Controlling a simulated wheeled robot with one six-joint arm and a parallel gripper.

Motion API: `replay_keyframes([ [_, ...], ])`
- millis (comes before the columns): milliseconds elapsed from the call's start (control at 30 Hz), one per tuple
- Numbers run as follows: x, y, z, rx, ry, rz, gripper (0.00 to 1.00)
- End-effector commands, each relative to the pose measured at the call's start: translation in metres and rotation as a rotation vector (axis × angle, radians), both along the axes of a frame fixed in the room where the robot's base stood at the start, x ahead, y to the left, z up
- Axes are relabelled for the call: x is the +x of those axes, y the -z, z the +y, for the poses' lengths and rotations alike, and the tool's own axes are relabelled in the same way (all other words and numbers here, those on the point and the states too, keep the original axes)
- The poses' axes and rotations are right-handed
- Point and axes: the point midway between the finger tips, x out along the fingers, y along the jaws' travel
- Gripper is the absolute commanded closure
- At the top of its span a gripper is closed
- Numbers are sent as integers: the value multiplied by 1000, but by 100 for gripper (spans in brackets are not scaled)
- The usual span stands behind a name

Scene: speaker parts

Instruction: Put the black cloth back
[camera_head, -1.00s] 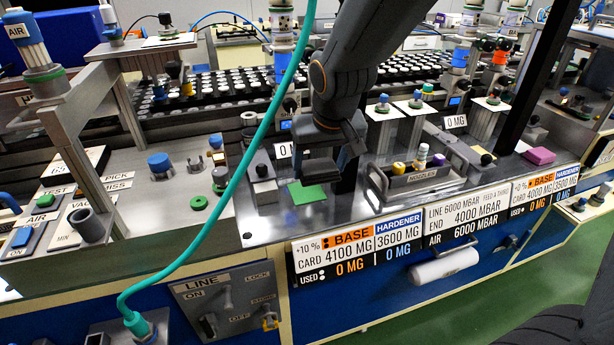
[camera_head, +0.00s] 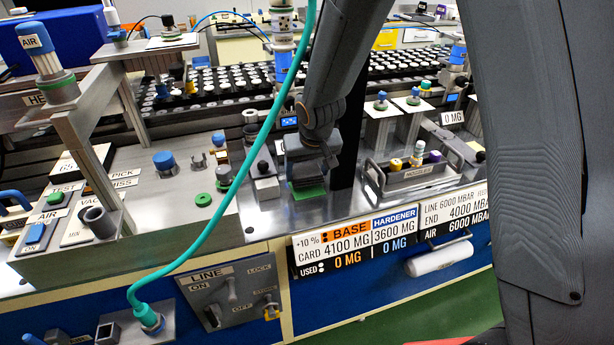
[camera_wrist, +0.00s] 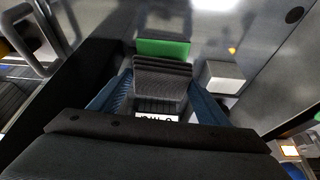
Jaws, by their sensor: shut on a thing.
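The black cloth (camera_wrist: 160,80) shows in the wrist view as a dark grey, ribbed, folded stack between the blue fingers of my gripper (camera_wrist: 160,98). My gripper is shut on it. In the head view, my gripper (camera_head: 308,168) is low over the metal worktop, and the dark cloth under it is hard to tell from the gripper itself.
A white-topped block (camera_head: 266,187) stands left of my gripper. A metal tray (camera_head: 425,180) with small bottles and a NOZZLES label is to the right. A teal hose (camera_head: 222,205) hangs across the left. My arm hides the far right.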

Motion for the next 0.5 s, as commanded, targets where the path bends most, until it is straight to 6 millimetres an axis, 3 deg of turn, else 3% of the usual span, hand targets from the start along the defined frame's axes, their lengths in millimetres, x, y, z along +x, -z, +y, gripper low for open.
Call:
replay_keyframes([
  [133, 0, 26, 0, 0, -2, 3, 64],
  [500, 4, 26, 1, 0, 0, 1, 64],
])
